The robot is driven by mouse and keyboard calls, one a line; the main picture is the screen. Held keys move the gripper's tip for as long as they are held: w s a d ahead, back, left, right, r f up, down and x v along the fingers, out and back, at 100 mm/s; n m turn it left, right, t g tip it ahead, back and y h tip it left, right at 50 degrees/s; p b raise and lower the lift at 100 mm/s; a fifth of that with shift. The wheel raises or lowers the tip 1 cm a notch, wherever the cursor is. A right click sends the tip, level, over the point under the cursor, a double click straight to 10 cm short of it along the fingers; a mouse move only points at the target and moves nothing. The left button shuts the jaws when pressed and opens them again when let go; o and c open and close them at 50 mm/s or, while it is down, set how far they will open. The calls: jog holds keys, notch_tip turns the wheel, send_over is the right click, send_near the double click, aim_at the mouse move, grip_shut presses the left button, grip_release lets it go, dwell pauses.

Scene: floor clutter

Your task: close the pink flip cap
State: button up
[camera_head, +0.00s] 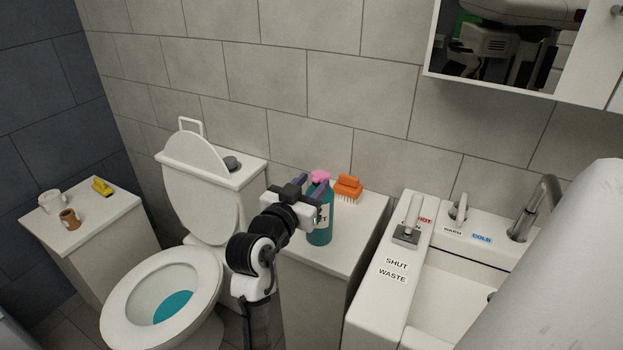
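The pink flip cap (320,176) tops a teal bottle (320,235) with a white label, standing upright on a white cabinet. The cap is small and partly hidden, so its lid angle is not clear. My gripper (311,186) is at the upper part of the bottle, in front of and just below the cap. Its two purple fingers point up towards the cap and are apart, with nothing visibly held between them. Whether a finger touches the cap or bottle cannot be told. My gripper's body hides part of the bottle's left side and shoulder.
An orange brush (348,187) lies close on the right of the bottle. The cabinet top (350,245) is bare in front. A toilet (140,290) with raised lid stands left, and a sink unit (385,290) with taps stands right. The tiled wall is behind.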

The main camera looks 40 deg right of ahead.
jog(key=shift+w+d, duration=0.15)
jog(key=shift+d, duration=0.2)
jog(key=shift+c, duration=0.2)
grip_shut()
jog(key=f+t+h+b, duration=0.1)
jog(key=b, duration=0.5)
jog(key=shift+a+f+h+b, duration=0.1)
jog(key=shift+f+h+b, duration=0.15)
jog(key=shift+h+b, duration=0.15)
jog(key=shift+r, duration=0.2)
